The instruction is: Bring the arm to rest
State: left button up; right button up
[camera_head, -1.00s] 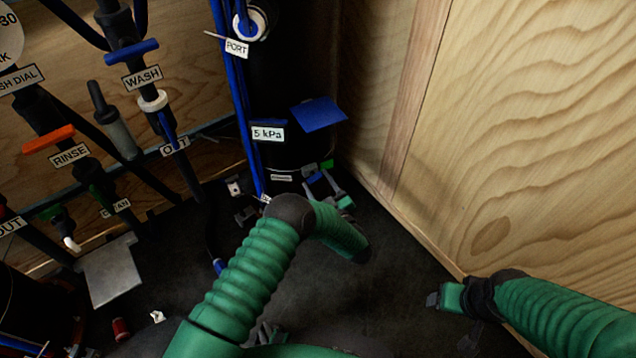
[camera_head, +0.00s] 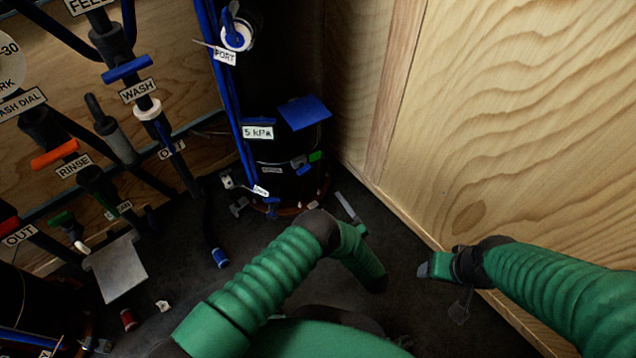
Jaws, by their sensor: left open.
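My left arm (camera_head: 265,280) comes in from the lower left, with its dark elbow at the middle of the view and its green sleeve bending down to the right. My left gripper (camera_head: 348,208) shows only as a thin grey finger beside the elbow, over the dark floor; the rest is hidden behind the arm. It is open, and I see nothing held. My right arm (camera_head: 565,295) comes in from the right edge. Its gripper (camera_head: 443,268) is near the foot of the wooden wall, small and dark, and its jaws are unclear.
A black canister (camera_head: 290,145) with a "5 kPa" label stands behind the left arm. Valves and hoses, with an orange RINSE handle (camera_head: 54,154) and a blue WASH handle (camera_head: 127,69), fill the left. A grey plate (camera_head: 117,268) and a wooden wall (camera_head: 510,130) flank dark floor.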

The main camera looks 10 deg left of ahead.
pick_arm(q)
jog(key=v, duration=0.2)
jog(key=shift+s+d, duration=0.25)
jog(key=shift+s, duration=0.05)
jog(key=shift+w, duration=0.1)
